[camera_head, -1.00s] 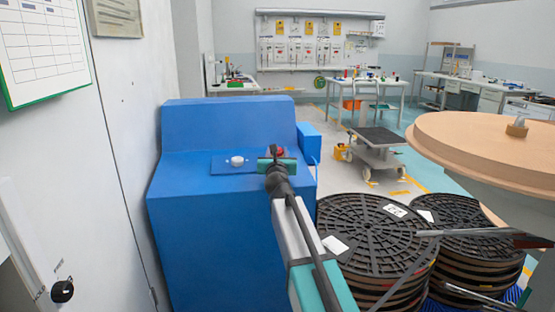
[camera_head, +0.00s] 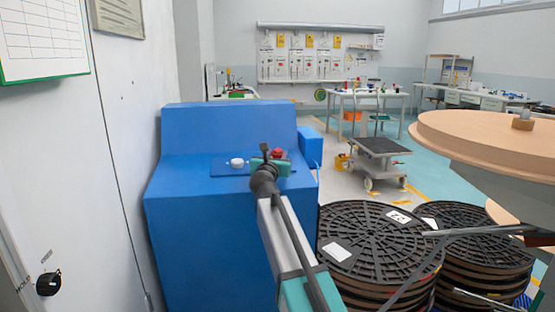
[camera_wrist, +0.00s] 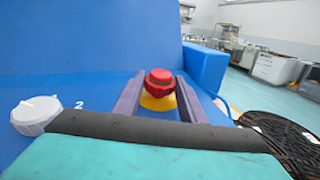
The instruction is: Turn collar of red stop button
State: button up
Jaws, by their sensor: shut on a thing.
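The red stop button (camera_head: 278,153) sits on the blue console's sloping panel. In the wrist view the red button (camera_wrist: 159,78) has a ridged, darker red collar under its cap and a yellow base below. My gripper (camera_wrist: 160,84) has its two purple fingers on either side of the button, shut on its collar. In the head view my gripper (camera_head: 271,163) reaches the panel from the front and hides the button's lower part.
A white knob (camera_head: 237,162) is left of the button, with a "2" beside it in the wrist view. Stacked black reels (camera_head: 375,238) stand right of the blue console (camera_head: 215,225). A wooden disc (camera_head: 480,138) and grey trolley (camera_head: 380,148) are farther right.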

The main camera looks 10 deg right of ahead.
jog(key=shift+f+m+h, duration=0.15)
jog(key=shift+m+h, duration=0.15)
jog(key=shift+h, duration=0.1)
dwell(0.3)
jog(key=o, duration=1.1)
jog(key=shift+c, duration=0.2)
jog(key=shift+s, duration=0.1)
jog(key=shift+a, duration=0.1)
jog(key=shift+p+v, duration=0.85)
jog(key=shift+v, duration=6)
jog(key=shift+r, duration=0.3)
jog(key=shift+s, duration=0.1)
